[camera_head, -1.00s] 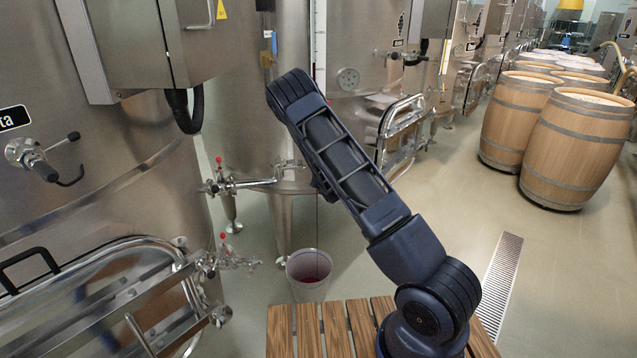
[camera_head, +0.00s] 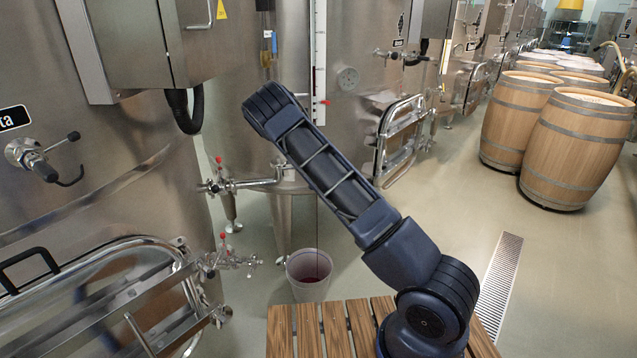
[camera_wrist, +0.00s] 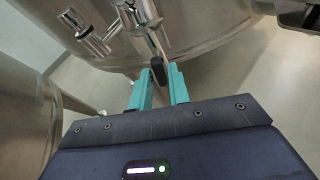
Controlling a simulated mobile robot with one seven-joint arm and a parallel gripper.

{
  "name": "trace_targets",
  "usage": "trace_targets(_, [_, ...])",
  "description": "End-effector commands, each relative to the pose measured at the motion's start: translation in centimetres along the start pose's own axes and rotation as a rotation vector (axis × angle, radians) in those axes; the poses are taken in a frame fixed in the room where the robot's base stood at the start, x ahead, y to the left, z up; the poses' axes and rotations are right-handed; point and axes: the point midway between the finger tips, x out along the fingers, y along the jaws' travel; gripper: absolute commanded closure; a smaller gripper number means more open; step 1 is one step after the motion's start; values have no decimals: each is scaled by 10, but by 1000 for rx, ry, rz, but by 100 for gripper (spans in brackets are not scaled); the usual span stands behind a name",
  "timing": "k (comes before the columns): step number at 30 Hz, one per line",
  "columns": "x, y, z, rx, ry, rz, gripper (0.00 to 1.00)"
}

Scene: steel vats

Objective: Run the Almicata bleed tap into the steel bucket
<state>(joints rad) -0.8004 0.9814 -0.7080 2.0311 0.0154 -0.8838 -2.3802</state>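The steel vat with a label ending "ta" (camera_head: 14,118) fills the left of the head view. Two small steel taps with red knobs, the upper tap (camera_head: 222,186) and the lower tap (camera_head: 228,260), project from its right side. The pale bucket (camera_head: 309,289) stands on the floor with dark red liquid inside. A thin dark vertical line reaches down towards it. My gripper (camera_wrist: 160,72) shows teal fingers in the wrist view, a little apart, with a black oblong handle (camera_wrist: 158,70) at their tips. I cannot tell whether they press on it. The head view hides my gripper behind my arm.
Slatted wood (camera_head: 335,325) lies in front of the bucket. Another steel vat (camera_head: 250,120) with a gauge stands behind it. Wooden barrels (camera_head: 578,150) stand at the right, beyond a floor drain (camera_head: 502,270). The floor between is clear.

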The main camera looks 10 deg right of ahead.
Motion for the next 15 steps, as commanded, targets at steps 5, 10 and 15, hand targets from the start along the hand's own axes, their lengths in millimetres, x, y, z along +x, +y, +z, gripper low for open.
trace_targets(5, [0,0,0,0,-1,0,78])
trace_targets(10, [-2,0,0,0,-1,0,78])
trace_targets(15, [-11,0,-4,0,0,-1,78])
